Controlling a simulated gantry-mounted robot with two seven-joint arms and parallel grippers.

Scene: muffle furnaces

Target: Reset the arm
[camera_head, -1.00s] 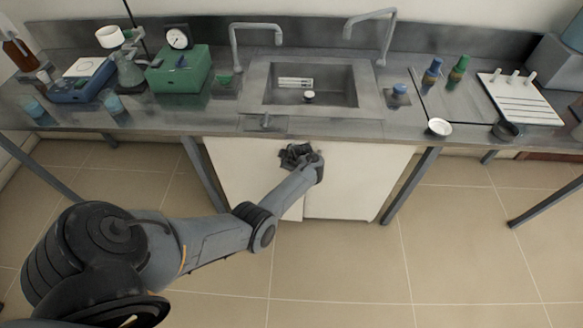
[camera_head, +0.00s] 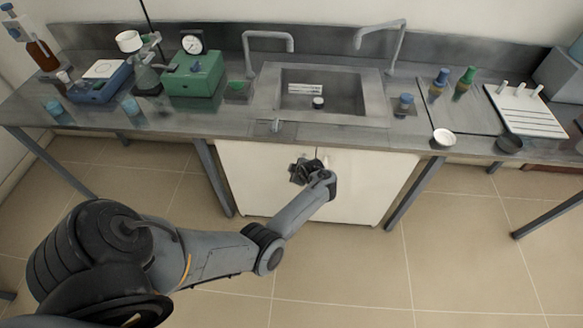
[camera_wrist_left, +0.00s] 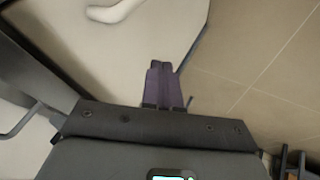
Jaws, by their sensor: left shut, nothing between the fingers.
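My left arm reaches in from the lower left in the head view. Its gripper (camera_head: 303,170) is in front of the white cabinet doors (camera_head: 358,185) under the sink, below the bench edge. In the left wrist view the gripper's dark fingers (camera_wrist_left: 163,84) are together, with nothing between them. A pale curved handle (camera_wrist_left: 113,11) on a white surface shows past the fingertips, apart from them. My right gripper is in neither view.
A metal bench (camera_head: 345,138) spans the view, with a sink (camera_head: 325,92), a green box with a dial (camera_head: 193,75), a blue device (camera_head: 100,82), bottles and a white rack (camera_head: 525,112). Bench legs (camera_head: 413,192) stand beside the cabinet. The tiled floor in front is clear.

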